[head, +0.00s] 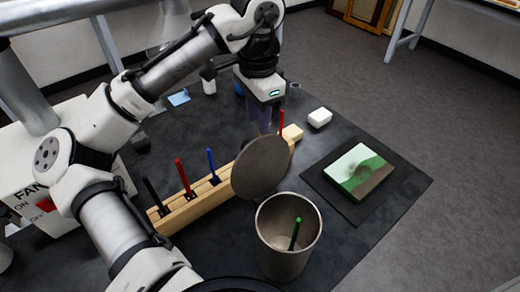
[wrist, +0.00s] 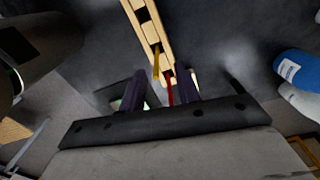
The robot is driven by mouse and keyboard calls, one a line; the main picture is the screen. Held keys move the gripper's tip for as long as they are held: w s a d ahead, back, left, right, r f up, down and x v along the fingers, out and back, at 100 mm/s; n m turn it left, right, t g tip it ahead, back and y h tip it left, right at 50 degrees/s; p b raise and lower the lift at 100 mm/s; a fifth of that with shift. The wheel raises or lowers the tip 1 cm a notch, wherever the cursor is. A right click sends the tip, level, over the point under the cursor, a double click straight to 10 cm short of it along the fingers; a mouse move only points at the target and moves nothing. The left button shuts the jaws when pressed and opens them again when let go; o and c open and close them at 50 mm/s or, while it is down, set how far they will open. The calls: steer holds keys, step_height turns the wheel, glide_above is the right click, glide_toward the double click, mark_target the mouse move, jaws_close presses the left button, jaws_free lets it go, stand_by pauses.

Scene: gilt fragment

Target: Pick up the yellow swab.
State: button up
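The yellow swab (wrist: 156,62) stands in the wooden rack (wrist: 143,22) in the wrist view. I cannot make it out in the head view, where a round grey lid (head: 261,167) covers part of the rack (head: 188,211). A red swab (wrist: 169,88) stands close to it, towards my gripper; it also shows in the head view (head: 281,122). My gripper (wrist: 160,85) is open, its two dark fingers apart, with the red swab appearing between them in the wrist view. In the head view my gripper (head: 262,122) points down above the rack's far end. Nothing is seen held.
Black (head: 152,190), red (head: 182,175) and blue (head: 211,163) swabs stand in the rack's near part. A grey open bin (head: 281,262) with a green swab (head: 295,233) inside stands in front. A green-brown panel (head: 358,171) lies on a dark mat to the right, near a white block (head: 320,117).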

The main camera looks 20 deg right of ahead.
steer(key=shift+s+d+f+p, duration=0.15)
steer(key=shift+f+p, duration=0.1)
steer(key=shift+f, duration=1.2)
steer(key=shift+s+f+p, duration=0.1)
steer(key=shift+f+p, duration=0.15)
steer(key=shift+f, duration=1.15)
jaws_close()
